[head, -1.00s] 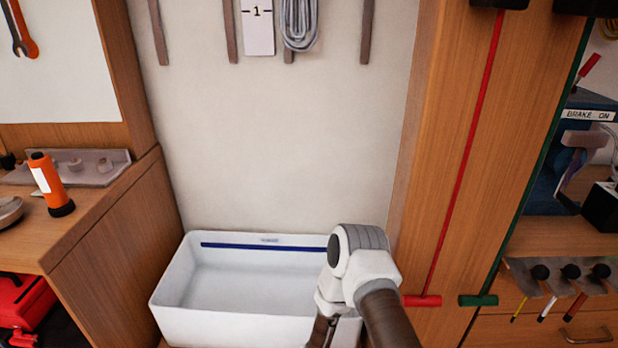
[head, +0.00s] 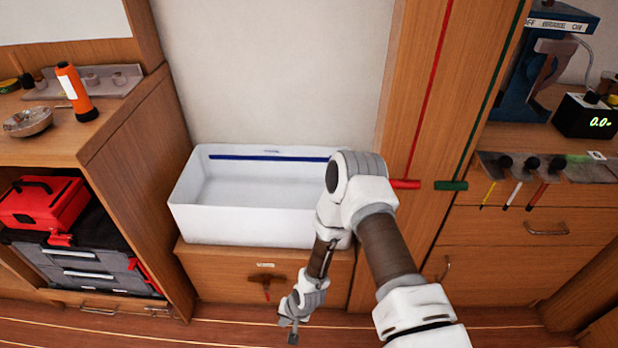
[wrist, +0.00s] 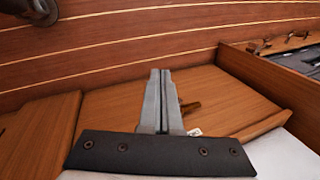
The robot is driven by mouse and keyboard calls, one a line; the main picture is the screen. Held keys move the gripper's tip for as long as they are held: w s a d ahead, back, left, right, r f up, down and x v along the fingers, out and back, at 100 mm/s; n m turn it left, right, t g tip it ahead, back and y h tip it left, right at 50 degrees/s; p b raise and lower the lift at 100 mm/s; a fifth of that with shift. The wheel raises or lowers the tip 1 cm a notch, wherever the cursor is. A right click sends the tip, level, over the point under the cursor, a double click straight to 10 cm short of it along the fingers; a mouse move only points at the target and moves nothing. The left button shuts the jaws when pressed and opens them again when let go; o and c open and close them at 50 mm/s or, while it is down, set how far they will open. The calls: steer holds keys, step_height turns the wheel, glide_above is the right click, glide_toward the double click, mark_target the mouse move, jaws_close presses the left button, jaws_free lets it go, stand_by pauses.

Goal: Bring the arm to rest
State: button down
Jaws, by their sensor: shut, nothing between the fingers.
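My arm reaches in from the lower right of the head view, bends at a white joint in front of the white bin and hangs down from there. My gripper (head: 291,335) is low in front of the wooden drawer front under the bin. In the wrist view my gripper (wrist: 160,80) shows its two grey fingers side by side, pressed together, with nothing between them. The fingers are apart from the drawer front and its brown handle.
The white bin (head: 245,225) stands on the wooden drawer unit (head: 215,270). An orange flashlight (head: 72,88) stands on the left bench. The plank floor looks clear.

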steer(key=w+d+r+n+t+h, duration=0.1)
steer(key=w+d+r, duration=0.25)
steer(key=r, duration=0.45)
steer(key=w+d+r, duration=0.2)
steer(key=w+r, duration=0.2)
steer(key=r, duration=0.4)
steer(key=w+d+r+n+t+h, duration=0.1)
steer(key=w+d+r, duration=0.15)
steer(key=r, duration=0.55)
steer(key=s+d+r+t+h, duration=0.1)
steer(key=d+r, duration=0.2)
steer(key=r, duration=0.6)
steer(key=s+d+r, duration=0.1)
steer(key=d+r, duration=0.2)
steer(key=r, duration=0.6)
steer(key=s+d+r+t+p, duration=0.1)
steer(key=s+d+r, duration=0.3)
steer(key=s+r, duration=0.55)
steer(key=s+d+r+t+p, duration=0.1)
steer(key=s+d+r, duration=0.2)
steer(key=s+r, duration=0.6)
step_height(320, 180, up, 18)
steer(key=p, duration=1.8)
steer(key=shift+s+f+h, duration=0.15)
steer(key=shift+s+h, duration=0.15)
steer(key=shift+s, duration=0.15)
